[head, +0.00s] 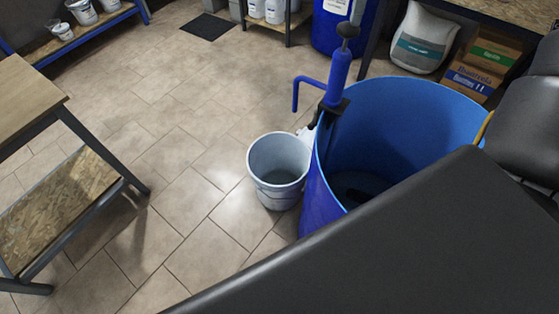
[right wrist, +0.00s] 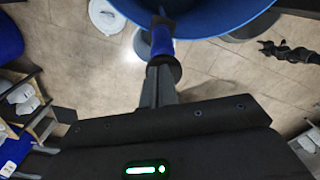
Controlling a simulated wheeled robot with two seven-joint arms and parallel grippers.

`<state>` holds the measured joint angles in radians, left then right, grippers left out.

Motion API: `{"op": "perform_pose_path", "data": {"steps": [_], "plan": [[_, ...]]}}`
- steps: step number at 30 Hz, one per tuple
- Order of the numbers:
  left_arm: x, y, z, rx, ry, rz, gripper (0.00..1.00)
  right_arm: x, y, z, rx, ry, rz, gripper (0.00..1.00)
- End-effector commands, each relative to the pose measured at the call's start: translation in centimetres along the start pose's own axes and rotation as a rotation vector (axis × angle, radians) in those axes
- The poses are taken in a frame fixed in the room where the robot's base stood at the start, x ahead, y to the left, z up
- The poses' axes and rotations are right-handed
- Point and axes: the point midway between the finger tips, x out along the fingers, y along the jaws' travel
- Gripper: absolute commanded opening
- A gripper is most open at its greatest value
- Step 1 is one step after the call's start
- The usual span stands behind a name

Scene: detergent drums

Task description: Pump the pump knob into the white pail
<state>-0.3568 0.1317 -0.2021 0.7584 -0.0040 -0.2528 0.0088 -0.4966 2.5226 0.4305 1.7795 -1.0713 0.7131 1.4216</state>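The white pail (head: 277,172) stands on the floor beside the large blue drum (head: 395,105). The blue pump (head: 338,78) is on the drum's rim, its bent spout (head: 296,92) reaching out over the pail side. The dark pump knob (head: 347,31) tops the pump. It also shows in the right wrist view (right wrist: 165,68). My right gripper (right wrist: 160,84) has its fingers together, tips right at the knob from above; whether they press on it is hard to tell. A dark claw-like part, apparently my left gripper (right wrist: 284,50), is small at right in the wrist view.
A wooden-topped table (head: 32,100) stands at left. A second blue drum (head: 325,38), a white sack (head: 422,40) and cardboard boxes (head: 482,65) are at the back. A low rack (head: 285,25) holds white containers. The tiled floor left of the pail is clear.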

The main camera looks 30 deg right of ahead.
Motion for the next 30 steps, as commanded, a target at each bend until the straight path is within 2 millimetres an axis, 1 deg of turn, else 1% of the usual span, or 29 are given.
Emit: {"op": "perform_pose_path", "data": {"steps": [1, 8, 15, 20, 25, 27, 30], "plan": [[0.3, -0.3, 0.1, 0.004, -0.014, -0.01, 0.64, -0.1, 0.0, -0.1, -0.002, 0.0, -0.002, 0.0], [-0.7, -0.1, -0.2, 0.003, -0.037, -0.011, 0.64, -2.4, -0.1, -0.1, -0.003, 0.001, -0.003, 0.0], [-2.4, -0.1, -0.2, -0.007, -0.036, -0.008, 0.64, -5.1, -0.1, 0.0, -0.002, 0.002, -0.001, 0.0], [-3.6, 1.0, 0.2, -0.013, -0.045, 0.008, 0.64, -6.7, -0.1, 0.0, -0.001, 0.002, -0.002, 0.0], [-4.9, 2.6, -0.1, -0.019, -0.043, 0.028, 0.64, -8.4, -0.1, 0.0, -0.001, 0.002, -0.001, 0.0], [-5.3, 3.1, -0.2, -0.02, -0.04, 0.033, 0.64, -9.0, 0.0, 0.0, -0.001, 0.002, -0.001, 0.0], [-5.5, 3.3, -0.3, -0.019, -0.039, 0.037, 0.64, -9.3, 0.0, 0.0, -0.001, 0.002, -0.001, 0.0]]}}
